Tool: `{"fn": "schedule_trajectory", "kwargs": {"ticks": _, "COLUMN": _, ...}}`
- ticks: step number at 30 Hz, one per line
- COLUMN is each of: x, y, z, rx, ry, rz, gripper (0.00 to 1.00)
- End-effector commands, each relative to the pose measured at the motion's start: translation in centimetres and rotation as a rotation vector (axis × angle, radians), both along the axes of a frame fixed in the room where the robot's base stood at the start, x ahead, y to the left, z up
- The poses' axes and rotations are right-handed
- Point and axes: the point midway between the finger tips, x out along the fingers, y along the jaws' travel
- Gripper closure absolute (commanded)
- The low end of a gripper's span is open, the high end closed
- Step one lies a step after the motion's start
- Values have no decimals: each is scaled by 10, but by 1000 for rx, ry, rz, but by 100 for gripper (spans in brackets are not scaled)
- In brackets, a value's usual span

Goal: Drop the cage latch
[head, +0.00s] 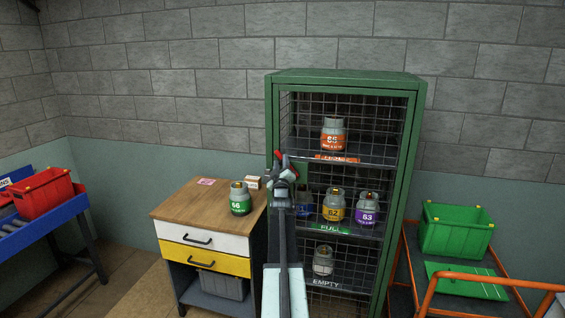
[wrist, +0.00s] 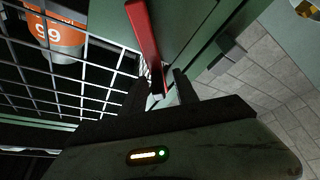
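The green cage (head: 345,78) stands against the wall, its wire mesh (wrist: 85,85) in front of an orange-labelled canister (wrist: 55,38). The cage latch is a red lever (wrist: 145,38) beside a green frame post; in the wrist view it points up and its lower end reaches between my fingers. My gripper (head: 284,172) is at the cage's left front edge, and also shows in the wrist view (wrist: 162,92). Its two dark fingers are apart, one on each side of the lever's lower end. I cannot tell whether they touch it. My gripper hides much of the latch in the head view.
Several canisters stand on the cage shelves, including a yellow-labelled one (head: 334,206). A wooden-topped cabinet (head: 185,210) with a green-labelled canister (head: 240,199) is close on the left. An orange-railed cart (head: 470,273) with a green bin (head: 455,232) is on the right.

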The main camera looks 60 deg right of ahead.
Motion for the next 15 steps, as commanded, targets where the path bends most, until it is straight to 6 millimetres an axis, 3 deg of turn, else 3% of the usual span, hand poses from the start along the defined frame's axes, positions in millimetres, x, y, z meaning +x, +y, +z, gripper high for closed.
{"fn": "schedule_trajectory", "kwargs": {"ticks": 1, "x": 0, "y": 0, "z": 0, "rx": 0, "ry": 0, "rz": 0, "gripper": 78}}
{"fn": "schedule_trajectory", "kwargs": {"ticks": 3, "x": 0, "y": 0, "z": 0, "rx": 0, "ry": 0, "rz": 0, "gripper": 97}}
{"fn": "schedule_trajectory", "kwargs": {"ticks": 4, "x": 0, "y": 0, "z": 0, "rx": 0, "ry": 0, "rz": 0, "gripper": 100}}
{"fn": "schedule_trajectory", "kwargs": {"ticks": 15, "x": 1, "y": 1, "z": 0, "rx": 1, "ry": 0, "rz": 2, "gripper": 100}}
